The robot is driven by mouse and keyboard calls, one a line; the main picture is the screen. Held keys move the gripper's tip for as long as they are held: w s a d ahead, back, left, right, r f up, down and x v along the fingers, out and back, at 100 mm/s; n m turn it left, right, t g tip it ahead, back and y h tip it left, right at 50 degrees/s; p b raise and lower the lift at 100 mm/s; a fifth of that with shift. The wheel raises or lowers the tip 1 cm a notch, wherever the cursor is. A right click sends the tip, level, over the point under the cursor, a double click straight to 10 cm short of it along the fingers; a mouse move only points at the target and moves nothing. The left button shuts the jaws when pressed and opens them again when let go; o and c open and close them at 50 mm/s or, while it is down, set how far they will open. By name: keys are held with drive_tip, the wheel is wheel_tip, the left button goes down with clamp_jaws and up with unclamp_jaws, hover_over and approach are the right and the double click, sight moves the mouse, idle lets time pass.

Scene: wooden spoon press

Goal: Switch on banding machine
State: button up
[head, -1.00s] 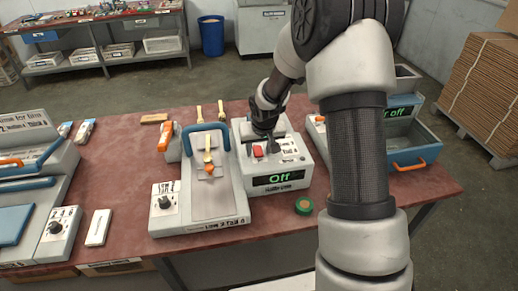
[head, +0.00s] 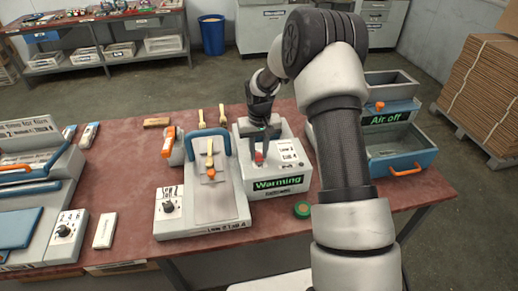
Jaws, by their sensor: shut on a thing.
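The banding machine (head: 293,182), a white box with a dark display (head: 277,183), stands on the table right of the blue-handled press. The display reads "Warming" in green. Its red switch (head: 259,157) is on the top face, partly hidden by my gripper. My gripper (head: 261,152) points down at the switch, its fingers shut on it. The exact contact is small and partly covered. A white labelled panel with dark marks (head: 290,153) lies right of the switch.
The press (head: 215,205) with its blue handle is close on the left. A green roll (head: 302,209) lies in front of the machine. A blue-grey unit (head: 410,150) reading "Air off" stands to the right, with cardboard stacks (head: 485,95) beyond.

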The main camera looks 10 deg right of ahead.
sight(259, 159)
idle(0.3)
drive_tip(key=o, duration=1.1)
drive_tip(key=shift+c, duration=0.2)
wheel_tip(259, 159, up, 18)
drive_tip(key=s+b, duration=0.1)
drive_tip(key=shift+f, duration=0.25)
